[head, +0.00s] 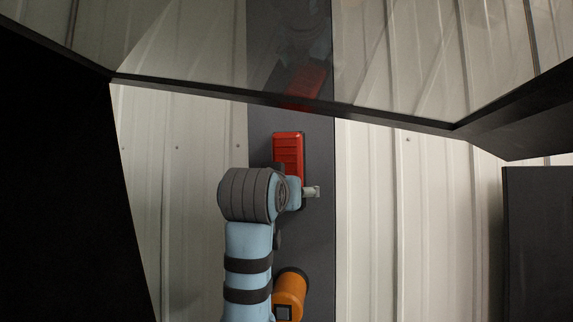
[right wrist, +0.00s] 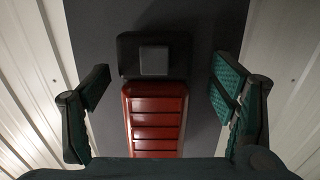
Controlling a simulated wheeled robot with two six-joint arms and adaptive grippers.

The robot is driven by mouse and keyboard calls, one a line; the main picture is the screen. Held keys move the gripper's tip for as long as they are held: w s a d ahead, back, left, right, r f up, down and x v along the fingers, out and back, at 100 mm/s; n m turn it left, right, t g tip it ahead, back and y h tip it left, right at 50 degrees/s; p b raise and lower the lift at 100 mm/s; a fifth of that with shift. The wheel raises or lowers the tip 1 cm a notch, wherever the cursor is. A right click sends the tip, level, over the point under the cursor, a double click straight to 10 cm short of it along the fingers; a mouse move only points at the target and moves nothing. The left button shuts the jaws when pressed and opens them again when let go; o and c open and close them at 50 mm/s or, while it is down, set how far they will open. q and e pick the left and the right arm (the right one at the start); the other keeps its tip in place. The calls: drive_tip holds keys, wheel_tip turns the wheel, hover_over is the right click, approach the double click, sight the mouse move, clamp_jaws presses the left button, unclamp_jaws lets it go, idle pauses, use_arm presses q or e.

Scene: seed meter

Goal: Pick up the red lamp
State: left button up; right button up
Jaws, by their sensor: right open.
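The red lamp (head: 287,150) is a ribbed red block on a dark vertical strip in the head view. My light blue arm covers its lower end there. In the right wrist view the red lamp (right wrist: 156,120) lies ahead between my fingers, with a black part bearing a grey square at its upper end. My right gripper (right wrist: 160,75) is open, its green-padded fingers one on each side of the lamp with gaps, not touching it. The lamp's lower end is hidden behind my gripper's body. My left gripper is not in view.
An orange cylinder (head: 290,292) sits below the lamp near my arm. Pale ribbed panels (head: 385,220) flank the dark strip (head: 318,240). A dark-framed glass pane (head: 400,70) crosses the top, and a dark box (head: 540,240) stands at the right.

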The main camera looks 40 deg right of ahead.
drive_tip(key=shift+s+d, duration=0.1)
drive_tip(key=shift+d, duration=0.2)
drive_tip(key=shift+s, duration=0.1)
drive_tip(key=shift+c, duration=0.8)
drive_tip(key=shift+a+r, duration=0.1)
drive_tip(key=shift+a, duration=0.05)
drive_tip(key=c, duration=1.2)
drive_tip(key=shift+c, duration=0.2)
drive_tip(key=shift+a+r, duration=0.15)
drive_tip(key=shift+r, duration=0.1)
drive_tip(key=w+a+r, duration=0.1)
drive_tip(key=a+r, duration=0.2)
drive_tip(key=a, duration=0.5)
drive_tip(key=w+a+r, duration=0.1)
drive_tip(key=a+r, duration=0.2)
drive_tip(key=a, duration=0.5)
drive_tip(key=shift+w+a+r+p, duration=0.15)
drive_tip(key=shift+w+r+p, duration=0.2)
drive_tip(key=shift+p, duration=0.1)
drive_tip(key=shift+c, duration=0.6)
